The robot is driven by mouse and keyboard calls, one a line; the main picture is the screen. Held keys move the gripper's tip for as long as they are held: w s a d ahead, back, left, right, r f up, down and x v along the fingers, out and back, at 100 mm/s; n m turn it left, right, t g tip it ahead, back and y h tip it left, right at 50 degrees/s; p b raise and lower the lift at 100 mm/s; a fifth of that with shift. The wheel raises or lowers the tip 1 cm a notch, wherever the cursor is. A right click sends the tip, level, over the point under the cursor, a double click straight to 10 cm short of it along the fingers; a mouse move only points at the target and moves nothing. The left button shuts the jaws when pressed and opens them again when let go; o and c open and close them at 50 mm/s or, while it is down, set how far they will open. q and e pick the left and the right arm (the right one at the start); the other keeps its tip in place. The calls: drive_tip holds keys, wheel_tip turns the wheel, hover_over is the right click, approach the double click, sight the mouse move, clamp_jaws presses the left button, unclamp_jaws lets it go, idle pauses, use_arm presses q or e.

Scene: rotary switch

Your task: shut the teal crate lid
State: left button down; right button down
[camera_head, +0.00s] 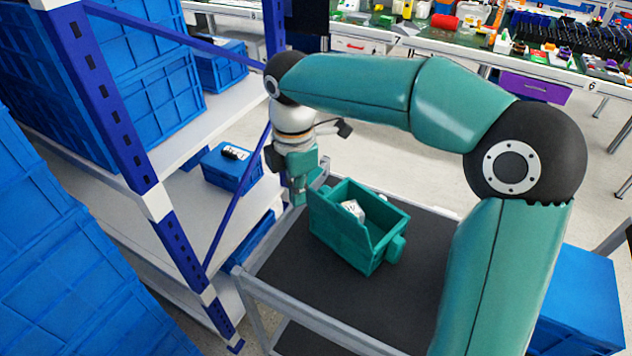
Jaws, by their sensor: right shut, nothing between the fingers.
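The teal crate (385,222) stands on the dark top of a cart, with its top open. A flat teal panel (338,232) runs along its near-left side; I cannot tell for sure whether this is the lid or a wall. A white item (352,209) lies inside the crate. My right gripper (299,196) points down just left of the crate's far-left corner, shut and empty. Whether it touches the crate is not clear. My left gripper is out of view.
The cart (415,260) has a grey raised rim and bare room around the crate. A blue-framed shelf (165,200) with blue boxes (232,167) stands close on the left. A cluttered workbench (470,40) is at the back.

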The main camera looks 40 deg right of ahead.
drive_tip(key=shift+f, duration=0.1)
idle(0.4)
drive_tip(key=shift+f+b, duration=1.55)
drive_tip(key=shift+f, duration=0.65)
drive_tip(key=shift+d+r, duration=0.1)
drive_tip(key=shift+w+d+r+p, duration=0.7)
drive_tip(key=shift+d+p, duration=1.8)
drive_tip(key=shift+d, duration=2.8)
wheel_tip(320, 180, up, 6)
drive_tip(key=p, duration=0.5)
drive_tip(key=shift+s+p, duration=0.15)
drive_tip(key=shift+p, duration=0.15)
